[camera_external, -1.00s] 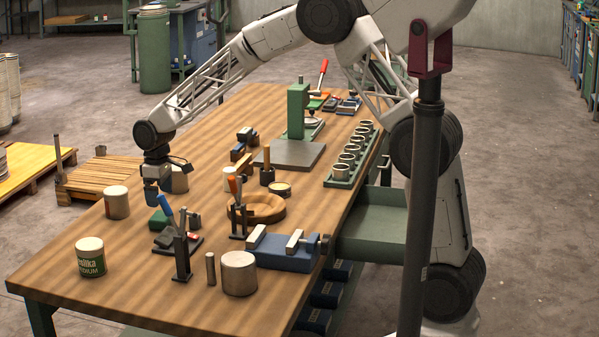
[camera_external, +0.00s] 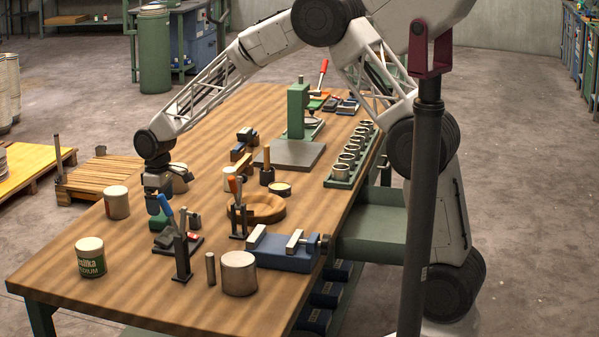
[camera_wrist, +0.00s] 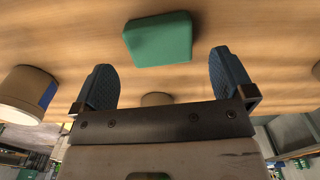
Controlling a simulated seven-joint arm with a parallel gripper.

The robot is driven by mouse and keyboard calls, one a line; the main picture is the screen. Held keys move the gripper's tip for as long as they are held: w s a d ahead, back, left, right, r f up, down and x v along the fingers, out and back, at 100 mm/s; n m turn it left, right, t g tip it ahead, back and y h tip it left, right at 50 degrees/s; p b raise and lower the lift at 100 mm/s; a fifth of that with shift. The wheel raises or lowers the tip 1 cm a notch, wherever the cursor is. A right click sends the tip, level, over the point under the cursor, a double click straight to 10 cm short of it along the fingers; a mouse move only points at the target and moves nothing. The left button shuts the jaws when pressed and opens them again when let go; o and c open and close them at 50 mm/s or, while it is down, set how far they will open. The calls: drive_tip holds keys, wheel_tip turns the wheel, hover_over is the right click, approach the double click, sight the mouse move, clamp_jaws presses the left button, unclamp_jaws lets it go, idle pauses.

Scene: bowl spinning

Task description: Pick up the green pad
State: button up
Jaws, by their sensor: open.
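The green pad (camera_wrist: 158,40) lies on the wooden table, a small rounded block in the wrist view. In the external view my gripper (camera_external: 156,207) hangs pointing down just above the pad. I cannot tell whether the fingers touch it.
A white can (camera_external: 116,203) is to the left, and a labelled can (camera_external: 90,258) is nearer the front. A wooden ring (camera_external: 270,208) and a blue vise (camera_external: 283,253) lie to the right.

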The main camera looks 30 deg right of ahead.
drive_tip(key=shift+f, duration=0.1)
drive_tip(key=shift+w+a+f, duration=0.1)
drive_tip(key=shift+w+f, duration=0.05)
drive_tip(key=shift+f, duration=2.35)
drive_tip(key=c, duration=0.8)
